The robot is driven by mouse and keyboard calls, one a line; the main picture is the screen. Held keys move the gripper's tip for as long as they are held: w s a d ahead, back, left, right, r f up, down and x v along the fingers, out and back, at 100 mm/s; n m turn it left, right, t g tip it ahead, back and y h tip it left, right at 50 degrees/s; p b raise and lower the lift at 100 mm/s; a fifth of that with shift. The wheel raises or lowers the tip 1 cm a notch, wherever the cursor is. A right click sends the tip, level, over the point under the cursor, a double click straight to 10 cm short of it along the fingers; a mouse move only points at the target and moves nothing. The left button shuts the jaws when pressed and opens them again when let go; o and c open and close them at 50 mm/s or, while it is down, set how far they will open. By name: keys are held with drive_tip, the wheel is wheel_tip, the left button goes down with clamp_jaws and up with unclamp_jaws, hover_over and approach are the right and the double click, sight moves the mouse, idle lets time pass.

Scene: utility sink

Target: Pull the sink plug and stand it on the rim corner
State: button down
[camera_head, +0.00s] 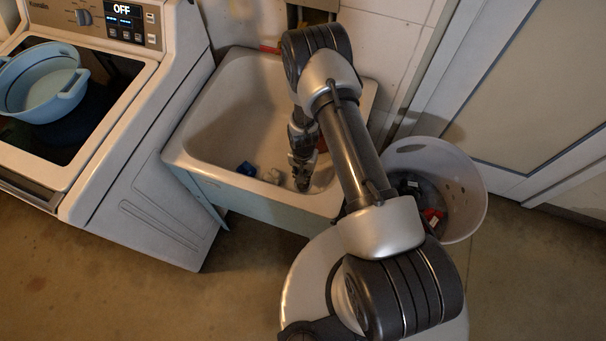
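The white utility sink (222,128) stands between the washing machine and the perforated bin. My arm reaches over its right side and down into the basin. My gripper (302,183) points down near the basin's front right part. It is small and dark here, so I cannot tell whether its fingers are open or shut, or whether they hold anything. I cannot make out the sink plug; the arm and gripper hide part of the basin floor. The back left rim is bare, and the arm covers part of the right rim.
A blue object (246,169) and a pale grey object (271,176) lie in the basin left of my gripper. A reddish-brown thing (322,144) shows partly behind the arm. A red item (269,49) is at the back rim. The washer (150,190) and bin (468,190) flank the sink.

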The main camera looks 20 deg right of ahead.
wheel_tip(320, 180, up, 19)
drive_tip(key=p, duration=0.4)
drive_tip(key=shift+r+p, duration=0.2)
drive_tip(key=shift+p, duration=0.2)
